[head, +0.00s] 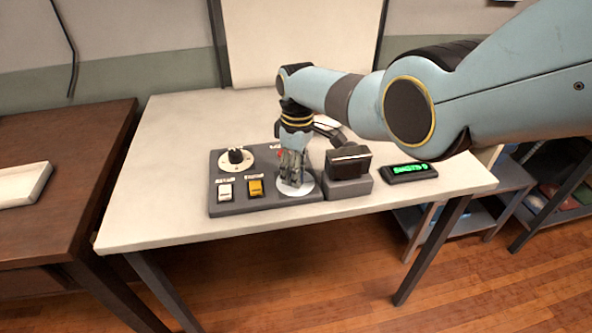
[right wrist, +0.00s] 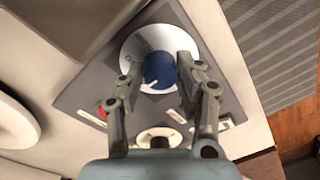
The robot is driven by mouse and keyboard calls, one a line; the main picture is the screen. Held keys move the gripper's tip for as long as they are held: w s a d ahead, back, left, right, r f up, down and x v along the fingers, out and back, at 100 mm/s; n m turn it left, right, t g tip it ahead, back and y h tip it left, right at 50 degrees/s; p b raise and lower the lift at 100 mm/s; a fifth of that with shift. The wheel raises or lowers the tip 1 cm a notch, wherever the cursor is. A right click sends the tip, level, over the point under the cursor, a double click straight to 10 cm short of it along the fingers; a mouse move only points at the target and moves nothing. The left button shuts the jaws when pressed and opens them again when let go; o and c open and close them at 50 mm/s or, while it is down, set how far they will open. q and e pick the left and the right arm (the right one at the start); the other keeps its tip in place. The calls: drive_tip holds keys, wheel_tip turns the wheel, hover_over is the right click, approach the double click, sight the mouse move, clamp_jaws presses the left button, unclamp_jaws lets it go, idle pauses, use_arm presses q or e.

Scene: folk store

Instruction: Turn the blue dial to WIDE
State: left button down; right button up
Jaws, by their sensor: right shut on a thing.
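The blue dial (right wrist: 160,71) is a round knob with a white pointer mark, set on a white disc (right wrist: 131,50) with small dark lettering that I cannot read. My right gripper (right wrist: 159,80) has its fingers on either side of the dial and is shut on it. In the head view my right gripper (head: 292,165) points down over the white disc (head: 297,188) at the panel's right end and hides the dial. The grey control panel (head: 225,208) lies on the white table. My left gripper is not in view.
The panel also carries a black knob (head: 236,156), a white switch (head: 225,191), an amber switch (head: 255,187) and a red button (right wrist: 104,108). A dark boxy device (head: 348,163) stands close right of the gripper. A green-lit display (head: 409,171) lies farther right. The table's left side is clear.

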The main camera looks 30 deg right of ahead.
drive_tip(key=shift+w+n, duration=0.1)
drive_tip(key=shift+n, duration=0.2)
drive_tip(key=o, duration=1.1)
drive_tip(key=shift+o, duration=0.2)
drive_tip(key=shift+r, duration=0.1)
wheel_tip(320, 180, up, 12)
drive_tip(key=shift+w+d, duration=0.15)
drive_tip(key=shift+d, duration=0.05)
